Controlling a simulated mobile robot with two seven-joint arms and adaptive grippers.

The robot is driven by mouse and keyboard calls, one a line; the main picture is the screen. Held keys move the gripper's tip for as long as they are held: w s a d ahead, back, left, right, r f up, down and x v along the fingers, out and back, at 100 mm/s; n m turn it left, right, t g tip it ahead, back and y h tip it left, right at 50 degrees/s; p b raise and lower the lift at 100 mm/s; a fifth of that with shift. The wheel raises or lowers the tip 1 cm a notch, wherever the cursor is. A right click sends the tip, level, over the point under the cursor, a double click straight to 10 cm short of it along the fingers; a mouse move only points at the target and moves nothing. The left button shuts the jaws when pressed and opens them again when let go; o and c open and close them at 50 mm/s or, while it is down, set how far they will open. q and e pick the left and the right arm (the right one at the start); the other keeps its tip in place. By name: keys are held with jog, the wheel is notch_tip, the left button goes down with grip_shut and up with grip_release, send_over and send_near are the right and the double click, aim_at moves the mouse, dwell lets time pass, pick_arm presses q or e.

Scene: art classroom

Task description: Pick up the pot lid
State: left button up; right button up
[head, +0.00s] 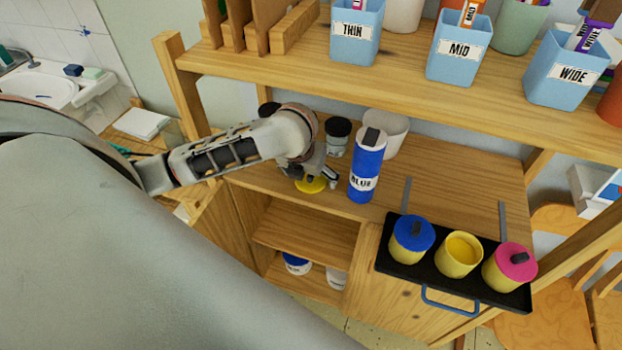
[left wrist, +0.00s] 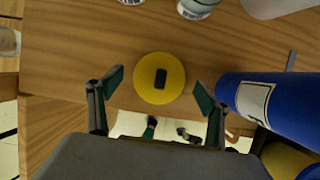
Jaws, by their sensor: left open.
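The pot lid is a yellow disc with a dark knob, lying on the wooden shelf; it shows in the left wrist view (left wrist: 172,90) and, partly covered by my gripper, in the head view (head: 309,186). My left gripper (head: 322,180) is over the lid. In the left wrist view the open left gripper (left wrist: 158,88) has one finger on each side of the lid, and nothing is between the fingers but the lid in view beyond. I cannot tell the exact height above it. An open yellow pot (head: 459,256) without a lid stands on the black tray (head: 408,267). My right gripper is not in view.
A blue bottle (head: 367,168) marked BLUE stands close right of the lid. A dark-lidded jar (head: 338,138) and a white container (head: 392,132) stand behind. Pots with blue (head: 411,233) and pink (head: 515,262) lids flank the open pot. An upper shelf (head: 400,82) overhangs behind.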

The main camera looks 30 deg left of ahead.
pick_arm(q)
jog(key=shift+c, duration=0.3)
jog(key=c, duration=0.8)
jog(key=shift+w+a+r, duration=0.1)
jog(key=shift+a, duration=0.05)
